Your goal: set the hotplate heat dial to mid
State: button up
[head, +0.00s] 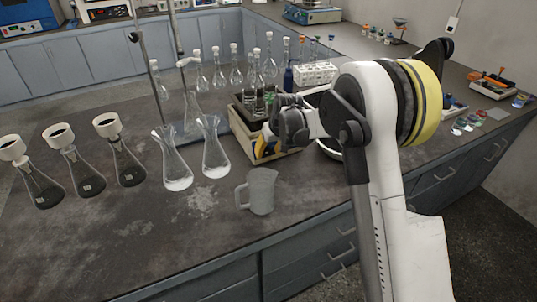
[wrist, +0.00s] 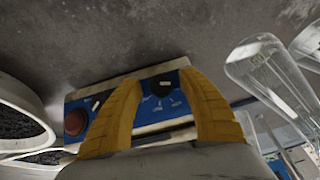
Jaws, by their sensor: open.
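The hotplate's blue front panel (wrist: 137,104) with cream edges faces my gripper in the wrist view. A dark round dial (wrist: 161,86) with a light pointer mark sits on the panel, with small white scale lettering beside it. My gripper (wrist: 157,78) is open, and its two yellow fingers stand on either side of this dial. I cannot tell whether they touch it. A red-brown round knob (wrist: 76,122) is at the panel's left. In the head view the hotplate (head: 283,158) is partly hidden by my gripper (head: 261,147), which is at its front.
Two clear flasks with white contents (head: 215,160) stand left of the hotplate. A clear jug (head: 261,192) stands in front. In the wrist view, glassware (wrist: 268,75) is close on the right and a white-rimmed pan of dark grains (wrist: 18,113) on the left.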

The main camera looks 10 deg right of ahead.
grip_shut()
dwell(0.5)
jog(key=m+y, duration=0.2)
jog(key=y, duration=0.1)
jog(key=shift+d+g, duration=0.15)
jog(key=shift+g, duration=0.15)
jog(key=m+y+b, duration=0.1)
jog(key=y, duration=0.1)
jog(key=m+y, duration=0.1)
jog(key=m, duration=0.1)
jog(key=shift+f+m+y+b, duration=0.2)
jog(key=shift+m+y+b, duration=0.1)
jog(key=shift+y+b, duration=0.1)
jog(key=m+t+y+b, duration=0.1)
jog(key=m+y+b, duration=0.1)
jog(key=m+y, duration=0.1)
jog(key=shift+m+t+y+b, duration=0.3)
jog(key=shift+m, duration=0.1)
jog(key=m+t+y, duration=0.2)
jog(key=m, duration=0.2)
jog(key=shift+t, duration=0.3)
